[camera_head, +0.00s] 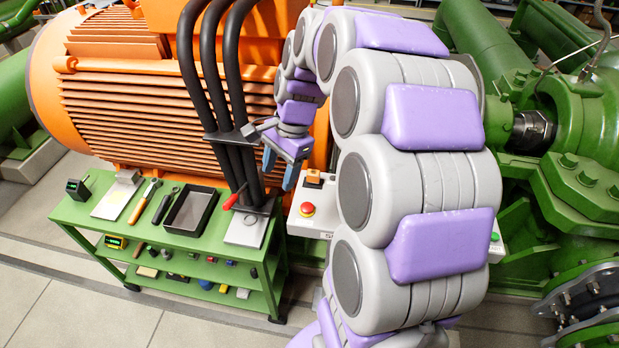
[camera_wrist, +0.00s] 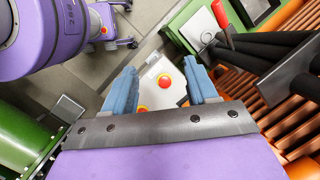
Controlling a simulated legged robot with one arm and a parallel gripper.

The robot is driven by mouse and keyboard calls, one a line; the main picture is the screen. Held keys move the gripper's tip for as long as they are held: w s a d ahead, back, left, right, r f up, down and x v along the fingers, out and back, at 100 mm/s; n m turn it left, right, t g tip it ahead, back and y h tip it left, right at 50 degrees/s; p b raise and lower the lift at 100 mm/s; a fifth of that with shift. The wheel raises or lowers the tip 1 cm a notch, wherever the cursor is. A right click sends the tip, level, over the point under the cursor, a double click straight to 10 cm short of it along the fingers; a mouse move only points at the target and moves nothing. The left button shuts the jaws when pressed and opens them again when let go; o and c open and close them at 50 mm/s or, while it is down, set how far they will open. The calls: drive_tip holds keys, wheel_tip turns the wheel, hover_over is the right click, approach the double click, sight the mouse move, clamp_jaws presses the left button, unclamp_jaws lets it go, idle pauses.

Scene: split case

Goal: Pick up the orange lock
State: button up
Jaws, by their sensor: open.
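A small orange block with a dark base, which looks like the orange lock (camera_head: 313,176), sits on top of a pale control box (camera_head: 310,222) beside the green table. My gripper (camera_head: 280,172) is open and empty, pointing down a little left of the lock in the head view. It appears apart from the lock. In the wrist view the blue fingers of my gripper (camera_wrist: 160,68) are spread, with the pale box (camera_wrist: 155,93) between and beyond them.
A red emergency button (camera_head: 307,209) is on the box. The green table (camera_head: 85,212) holds a black tray (camera_head: 190,211) and tools. Thick black cables (camera_head: 213,80) and a red-handled lever (camera_head: 235,197) stand close left of my gripper. The orange motor (camera_head: 110,80) is behind.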

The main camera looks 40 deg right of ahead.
drive_tip(key=w+d+f+m+t, duration=0.1)
drive_tip(key=w+d+m, duration=0.15)
drive_tip(key=d, duration=0.25)
drive_tip(key=w+d+f+m, duration=0.1)
drive_tip(key=d+m, duration=0.2)
drive_tip(key=d, duration=0.2)
drive_tip(key=m+t, duration=0.2)
drive_tip(key=m, duration=0.4)
approach(315, 172)
drive_tip(key=b+x, duration=0.2)
drive_tip(key=x, duration=0.1)
drive_tip(key=b+x, duration=0.1)
drive_tip(key=shift+w+d+f+b, duration=0.1)
drive_tip(key=shift+d+f+b, duration=0.2)
drive_tip(key=shift+f, duration=0.15)
drive_tip(key=shift+w+a+f, duration=0.15)
drive_tip(key=shift+f, duration=0.2)
drive_tip(key=shift+w+a+f, duration=0.15)
drive_tip(key=shift+a+f, duration=0.15)
drive_tip(key=shift+a, duration=0.1)
drive_tip(key=b+x, duration=0.2)
drive_tip(key=x, duration=0.2)
drive_tip(key=shift+w+a+f, duration=0.15)
drive_tip(key=shift+f, duration=0.1)
drive_tip(key=c, duration=0.6)
clamp_jaws()
